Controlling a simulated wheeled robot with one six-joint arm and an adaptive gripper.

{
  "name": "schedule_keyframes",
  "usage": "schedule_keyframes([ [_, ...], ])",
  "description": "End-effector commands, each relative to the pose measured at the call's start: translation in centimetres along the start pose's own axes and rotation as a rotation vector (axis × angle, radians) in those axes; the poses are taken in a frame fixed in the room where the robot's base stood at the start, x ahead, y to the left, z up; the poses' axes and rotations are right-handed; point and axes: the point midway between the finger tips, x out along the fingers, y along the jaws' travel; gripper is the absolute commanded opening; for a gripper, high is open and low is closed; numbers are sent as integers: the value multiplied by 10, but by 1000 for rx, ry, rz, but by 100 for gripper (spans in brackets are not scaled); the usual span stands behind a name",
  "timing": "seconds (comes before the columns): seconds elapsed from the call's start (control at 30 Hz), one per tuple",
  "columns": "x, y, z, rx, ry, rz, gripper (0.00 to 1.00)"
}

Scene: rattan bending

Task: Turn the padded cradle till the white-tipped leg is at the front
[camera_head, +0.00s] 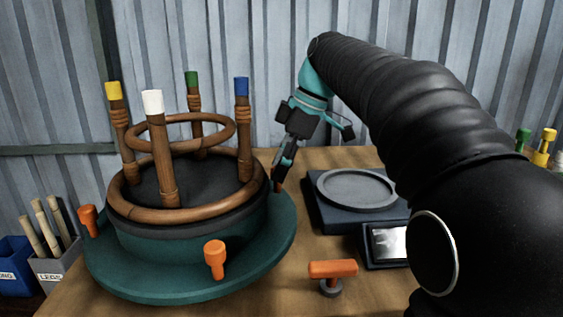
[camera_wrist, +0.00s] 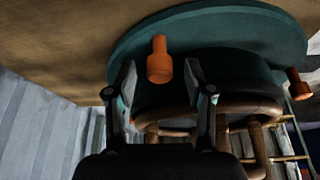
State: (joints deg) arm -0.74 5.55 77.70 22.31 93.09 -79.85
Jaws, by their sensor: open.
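The padded cradle (camera_head: 150,282) is a round teal turntable with a dark padded top, holding an upturned rattan stool frame (camera_head: 190,214). The white-tipped leg (camera_head: 164,160) stands at the near side, a little left of the cradle's middle. The yellow-tipped leg (camera_head: 122,140) is at the left, the green-tipped leg (camera_head: 194,110) at the back and the blue-tipped leg (camera_head: 243,140) at the right. My gripper (camera_head: 279,178) is open at the cradle's right edge. In the wrist view, an orange knob (camera_wrist: 159,62) of the cradle shows between its fingers, with no clear contact.
Other orange knobs stand on the cradle at the front (camera_head: 215,258) and left (camera_head: 88,220). Right of it are a dark device with a round grey plate (camera_head: 355,188), a small display (camera_head: 387,243) and an orange-handled tool (camera_head: 333,269). Bins (camera_head: 55,268) stand at the left.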

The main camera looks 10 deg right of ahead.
Motion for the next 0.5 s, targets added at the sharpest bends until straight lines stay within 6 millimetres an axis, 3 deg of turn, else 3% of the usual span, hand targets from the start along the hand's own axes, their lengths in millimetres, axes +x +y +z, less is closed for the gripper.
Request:
schedule_keyframes([
  [0.17, -9, 0, 0, 1, 0, 1, 53],
  [0.5, -69, 1, 0, 1, 0, 3, 53],
])
